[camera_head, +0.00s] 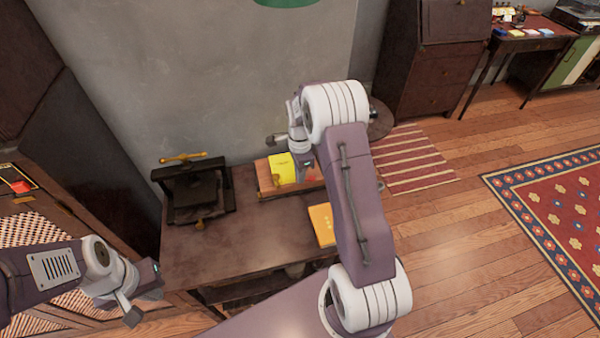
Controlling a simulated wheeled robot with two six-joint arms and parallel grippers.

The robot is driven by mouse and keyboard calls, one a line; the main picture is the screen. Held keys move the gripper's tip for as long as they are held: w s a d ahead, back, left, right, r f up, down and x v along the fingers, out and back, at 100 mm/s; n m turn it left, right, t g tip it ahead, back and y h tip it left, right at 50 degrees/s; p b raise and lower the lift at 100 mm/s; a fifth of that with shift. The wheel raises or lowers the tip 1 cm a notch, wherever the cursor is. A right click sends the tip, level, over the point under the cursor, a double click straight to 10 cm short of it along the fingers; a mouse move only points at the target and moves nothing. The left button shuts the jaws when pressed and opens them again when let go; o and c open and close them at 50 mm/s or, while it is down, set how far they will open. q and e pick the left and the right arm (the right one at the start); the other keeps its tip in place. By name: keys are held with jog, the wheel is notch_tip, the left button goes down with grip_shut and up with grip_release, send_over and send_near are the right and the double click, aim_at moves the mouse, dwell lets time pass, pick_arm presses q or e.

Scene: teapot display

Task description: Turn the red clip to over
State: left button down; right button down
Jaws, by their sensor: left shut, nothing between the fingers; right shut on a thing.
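A small red thing (310,178), likely the red clip, shows just below my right gripper (306,163), beside a yellow book or pad (282,169) on a raised wooden board (265,181). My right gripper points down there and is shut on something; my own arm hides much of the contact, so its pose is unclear. My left gripper (143,298) is shut and empty at the lower left, near the front left corner of the dark table (215,250), far from the red thing.
A black press (193,190) with a brass handle stands at the table's back left. An orange-yellow book (321,225) lies near the table's right side, partly behind my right arm. The table's middle is clear. A grey wall stands behind.

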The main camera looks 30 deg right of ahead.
jog(key=n+p, duration=0.2)
jog(key=n, duration=0.1)
jog(key=shift+r, duration=0.2)
jog(key=n+p, duration=0.2)
jog(key=n, duration=0.3)
jog(key=n+p, duration=0.1)
jog(key=n, duration=0.3)
jog(key=shift+f, duration=0.1)
jog(key=n+p, duration=0.1)
jog(key=n, duration=0.3)
jog(key=shift+n, duration=0.3)
jog(key=c, duration=1.6)
grip_release()
jog(key=shift+o, duration=0.2)
notch_tip(320, 180, up, 9)
